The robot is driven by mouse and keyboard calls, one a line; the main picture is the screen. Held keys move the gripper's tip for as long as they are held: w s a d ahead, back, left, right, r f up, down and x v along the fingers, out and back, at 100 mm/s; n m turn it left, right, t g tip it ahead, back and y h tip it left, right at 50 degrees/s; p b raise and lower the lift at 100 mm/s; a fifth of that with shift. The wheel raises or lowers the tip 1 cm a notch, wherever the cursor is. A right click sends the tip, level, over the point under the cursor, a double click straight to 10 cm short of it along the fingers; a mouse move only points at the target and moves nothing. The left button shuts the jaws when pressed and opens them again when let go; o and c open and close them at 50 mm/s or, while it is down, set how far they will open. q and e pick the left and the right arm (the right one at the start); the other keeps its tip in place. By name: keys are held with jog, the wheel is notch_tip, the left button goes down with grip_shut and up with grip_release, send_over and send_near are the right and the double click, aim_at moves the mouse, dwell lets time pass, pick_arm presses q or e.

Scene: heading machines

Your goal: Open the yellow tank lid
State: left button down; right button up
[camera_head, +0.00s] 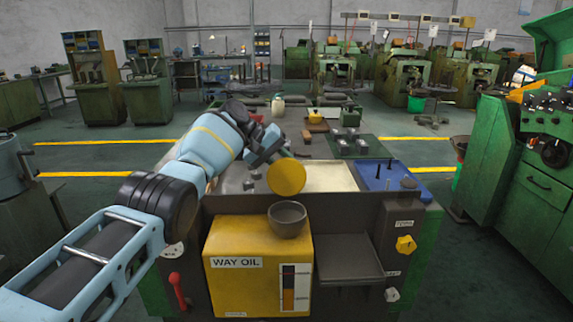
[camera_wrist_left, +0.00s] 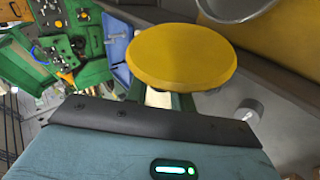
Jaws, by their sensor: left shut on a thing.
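The yellow tank lid (camera_head: 286,178) is a round disc, held up on edge and apart from the tank, with its flat face toward the head camera. In the left wrist view the lid (camera_wrist_left: 178,55) fills the upper middle. My left gripper (camera_head: 270,156) is shut on the lid from behind; its fingertips are largely hidden. The yellow tank (camera_head: 257,280), marked WAY OIL, stands below. Its grey, bowl-like filler neck (camera_head: 287,222) is uncovered and open at the top, just below the lid. My right gripper is in neither view.
Behind the tank is a machine bed with a pale tray (camera_head: 335,178) and a blue plate (camera_head: 387,174) with pins. A dark shelf (camera_head: 347,262) and a yellow knob (camera_head: 405,245) lie right of the tank. A green machine (camera_head: 530,180) stands far right.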

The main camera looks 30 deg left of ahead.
pick_arm(q)
jog(key=shift+a+f, duration=0.1)
jog(key=shift+f, duration=0.4)
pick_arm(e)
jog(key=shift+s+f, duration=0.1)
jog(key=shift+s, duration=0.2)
pick_arm(q)
jog(key=c, duration=1.3)
grip_release()
jog(key=shift+r, duration=0.3)
jog(key=shift+s+a+r, duration=0.1)
jog(key=shift+a+r, duration=0.1)
jog(key=p+v, duration=0.1)
jog(key=v, duration=0.6)
jog(key=shift+a+f, duration=0.1)
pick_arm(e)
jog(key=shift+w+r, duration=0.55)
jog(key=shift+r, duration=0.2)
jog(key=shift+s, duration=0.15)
pick_arm(q)
jog(key=shift+f, duration=0.1)
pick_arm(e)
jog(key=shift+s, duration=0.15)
